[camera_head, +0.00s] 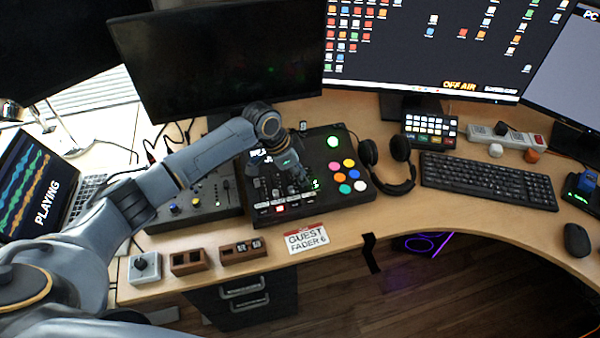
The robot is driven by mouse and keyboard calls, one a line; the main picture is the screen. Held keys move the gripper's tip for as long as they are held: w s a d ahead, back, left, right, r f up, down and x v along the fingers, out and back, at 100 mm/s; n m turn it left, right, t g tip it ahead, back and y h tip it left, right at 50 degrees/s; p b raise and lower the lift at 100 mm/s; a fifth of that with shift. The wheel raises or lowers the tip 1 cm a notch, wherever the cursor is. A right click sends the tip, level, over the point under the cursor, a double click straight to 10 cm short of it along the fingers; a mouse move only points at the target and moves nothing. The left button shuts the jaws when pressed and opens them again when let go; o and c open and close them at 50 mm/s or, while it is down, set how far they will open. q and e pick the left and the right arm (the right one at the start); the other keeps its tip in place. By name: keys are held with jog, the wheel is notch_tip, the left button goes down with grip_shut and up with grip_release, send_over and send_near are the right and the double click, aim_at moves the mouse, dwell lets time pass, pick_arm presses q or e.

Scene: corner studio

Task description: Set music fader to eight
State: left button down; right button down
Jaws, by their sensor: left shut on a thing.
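A black mixing console (316,150) with several coloured round pads stands on the desk. Its faders are in its lower left part, with small lit labels below them. My left gripper (303,183) is over this fader area, shut on what looks like a fader cap. The gripper hides the cap, and I cannot tell which fader it is or its setting. A card (308,238) reading "GUEST FADER 6" lies at the desk's front edge, below the console. My right gripper is not in view.
A second, grey mixer (207,199) stands left of the console, under my left arm. Headphones (400,150) lie close to its right. A keyboard (488,180), mouse (577,240) and monitors surround it. Bare desk shows right of the card.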

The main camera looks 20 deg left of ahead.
pick_arm(q)
jog(key=shift+w+a, duration=0.4)
jog(key=shift+w, duration=0.2)
jog(key=shift+w+a, duration=0.4)
jog(key=shift+w, duration=0.2)
jog(key=c, duration=1.2)
grip_release()
jog(key=v, duration=1.2)
jog(key=shift+s+f, duration=0.1)
